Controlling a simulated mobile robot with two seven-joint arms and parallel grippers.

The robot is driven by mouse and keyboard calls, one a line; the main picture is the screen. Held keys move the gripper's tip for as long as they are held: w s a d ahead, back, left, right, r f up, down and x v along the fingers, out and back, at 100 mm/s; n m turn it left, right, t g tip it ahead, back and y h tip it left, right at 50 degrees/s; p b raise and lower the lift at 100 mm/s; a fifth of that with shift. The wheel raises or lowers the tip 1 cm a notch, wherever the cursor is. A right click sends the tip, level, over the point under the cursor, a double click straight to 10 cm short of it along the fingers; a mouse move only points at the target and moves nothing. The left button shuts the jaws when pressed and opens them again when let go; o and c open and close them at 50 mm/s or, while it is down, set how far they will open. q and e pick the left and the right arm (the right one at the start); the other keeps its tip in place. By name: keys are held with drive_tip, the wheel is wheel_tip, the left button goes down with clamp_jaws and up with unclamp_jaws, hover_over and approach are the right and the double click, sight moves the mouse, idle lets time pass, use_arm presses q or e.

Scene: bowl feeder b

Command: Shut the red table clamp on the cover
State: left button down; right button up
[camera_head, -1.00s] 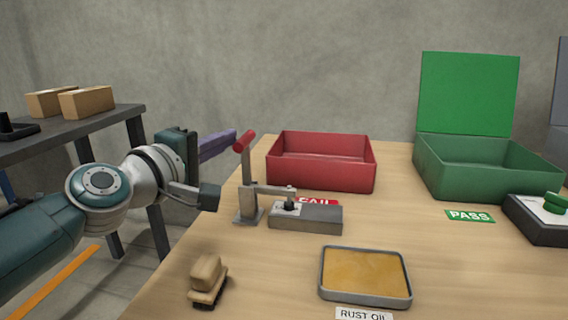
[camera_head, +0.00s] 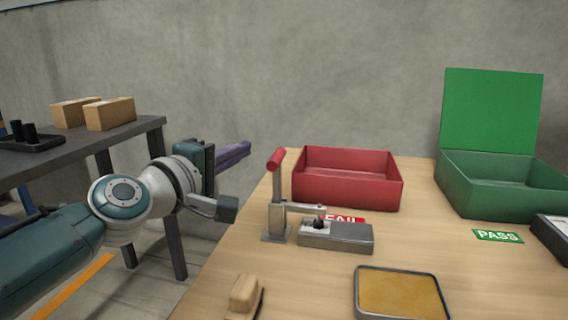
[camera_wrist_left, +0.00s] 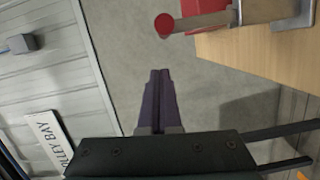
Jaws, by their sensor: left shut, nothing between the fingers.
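The table clamp (camera_head: 278,210) stands at the table's left edge, with its red-tipped handle (camera_head: 277,160) upright. Its bar reaches right, and its dark tip is over the left part of a grey metal block (camera_head: 350,238); I cannot tell whether it presses down. I cannot tell whether this block is the cover. My left gripper (camera_head: 246,147), with purple fingers, is shut and empty, left of the red handle and apart from it. In the left wrist view the fingers (camera_wrist_left: 160,75) are together, and the red handle end (camera_wrist_left: 164,25) is beyond them, up and slightly right. My right gripper is not in view.
A red bin (camera_head: 348,190) stands behind the block. A green lidded bin (camera_head: 500,190) stands at the right. A rust oil tray (camera_head: 400,273) and a wooden brush (camera_head: 243,297) are in front. A dark side table (camera_head: 90,143) with boxes is at the left.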

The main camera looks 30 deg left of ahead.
use_arm(q)
drive_tip(key=s+p, duration=0.1)
drive_tip(key=s, duration=0.9)
drive_tip(key=shift+a+r+p, duration=0.25)
drive_tip(key=shift+p, duration=0.1)
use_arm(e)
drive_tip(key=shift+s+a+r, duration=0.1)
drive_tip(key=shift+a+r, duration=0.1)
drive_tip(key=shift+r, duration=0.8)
use_arm(q)
drive_tip(key=shift+r, duration=0.1)
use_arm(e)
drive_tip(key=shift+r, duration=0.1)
